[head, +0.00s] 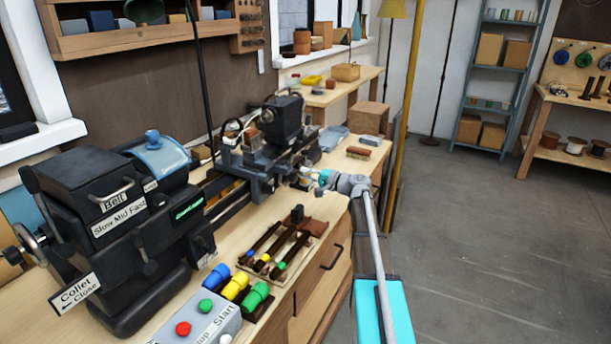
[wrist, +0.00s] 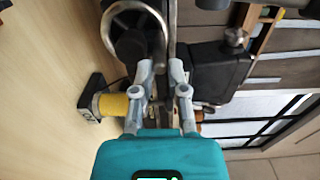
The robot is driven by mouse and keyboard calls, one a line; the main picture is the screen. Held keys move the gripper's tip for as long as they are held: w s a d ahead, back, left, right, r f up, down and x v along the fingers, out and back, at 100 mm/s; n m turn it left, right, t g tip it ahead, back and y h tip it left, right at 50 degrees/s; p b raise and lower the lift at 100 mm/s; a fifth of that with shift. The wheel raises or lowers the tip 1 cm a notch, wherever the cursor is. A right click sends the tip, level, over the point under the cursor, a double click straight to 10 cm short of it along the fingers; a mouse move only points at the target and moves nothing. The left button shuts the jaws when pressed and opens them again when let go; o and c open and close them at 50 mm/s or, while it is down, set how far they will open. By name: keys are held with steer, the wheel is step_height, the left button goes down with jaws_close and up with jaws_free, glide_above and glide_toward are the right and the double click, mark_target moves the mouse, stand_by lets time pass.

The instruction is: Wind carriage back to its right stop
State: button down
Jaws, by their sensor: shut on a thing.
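The dark lathe stands on the wooden bench, with its headstock (head: 115,215) at the left and its carriage (head: 258,165) partway along the bed, near the tailstock (head: 284,117). My gripper (head: 312,178) is at the front of the carriage. In the wrist view, a ringed handwheel (wrist: 108,32) lies just beyond my fingertips (wrist: 162,66). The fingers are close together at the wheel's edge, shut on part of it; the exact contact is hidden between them. The carriage's right stop cannot be made out.
A wooden rack (head: 268,252) with tools lies in front of the bed. Blue, yellow and green pieces sit beside a control box (head: 200,322) with red and green buttons. A brush (head: 358,153) lies right of the lathe. A yellow post (head: 408,110) stands right of the bench. Open floor (head: 490,250) lies right.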

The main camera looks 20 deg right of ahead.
steer(key=shift+s, duration=0.1)
stand_by(0.5)
steer(key=c, duration=0.8)
jaws_free()
steer(key=shift+o, duration=0.2)
steer(key=v, duration=0.7)
steer(key=shift+s, duration=0.1)
stand_by(0.4)
